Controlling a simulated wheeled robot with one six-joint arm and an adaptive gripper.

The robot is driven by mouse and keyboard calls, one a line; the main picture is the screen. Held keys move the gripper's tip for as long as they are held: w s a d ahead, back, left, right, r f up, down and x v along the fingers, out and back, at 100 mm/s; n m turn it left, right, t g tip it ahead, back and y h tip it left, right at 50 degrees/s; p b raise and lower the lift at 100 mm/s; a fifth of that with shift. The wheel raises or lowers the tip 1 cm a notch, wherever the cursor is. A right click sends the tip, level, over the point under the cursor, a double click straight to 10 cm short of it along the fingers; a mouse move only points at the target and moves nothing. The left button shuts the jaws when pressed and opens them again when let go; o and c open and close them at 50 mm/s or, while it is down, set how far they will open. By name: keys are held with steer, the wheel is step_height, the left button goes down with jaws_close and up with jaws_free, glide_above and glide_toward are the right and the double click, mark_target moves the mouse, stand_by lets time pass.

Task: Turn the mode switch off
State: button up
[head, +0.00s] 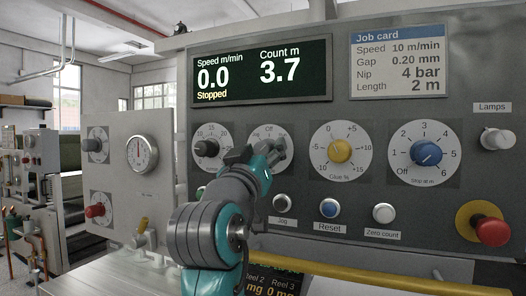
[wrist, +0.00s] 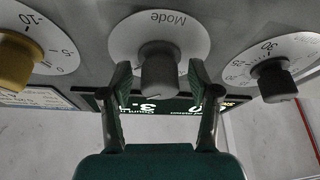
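The mode switch is a grey knob (wrist: 160,72) on a round white dial (wrist: 185,35) marked "Mode" in the wrist view, which is upside down. In the head view its dial (head: 268,129) shows "Off" at the top and "Jog" to the upper left; my gripper hides much of it. My gripper (head: 264,157) is at the dial. In the wrist view my gripper (wrist: 159,80) is open, with one finger on each side of the knob and a small gap on both sides. Which mark the knob points to cannot be told.
Close by are a black knob (head: 206,148), the yellow glue knob (head: 340,151) and the blue stop knob (head: 428,153). Below are the Jog (head: 281,202), Reset (head: 328,208) and Zero count (head: 383,214) buttons. The display (head: 262,72) reads "Stopped". A red button (head: 491,231) is at right.

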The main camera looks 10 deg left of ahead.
steer(key=c, duration=1)
steer(key=shift+n, duration=0.5)
steer(key=n+y, duration=0.3)
steer(key=n, duration=0.2)
steer(key=shift+n+g+y, duration=0.4)
steer(key=shift+n+y, duration=0.2)
steer(key=shift+n, duration=0.85)
steer(key=shift+n+g+y, duration=0.4)
steer(key=shift+n+y, duration=0.2)
steer(key=shift+n, duration=0.85)
steer(key=o, duration=1.2)
steer(key=shift+c, duration=0.2)
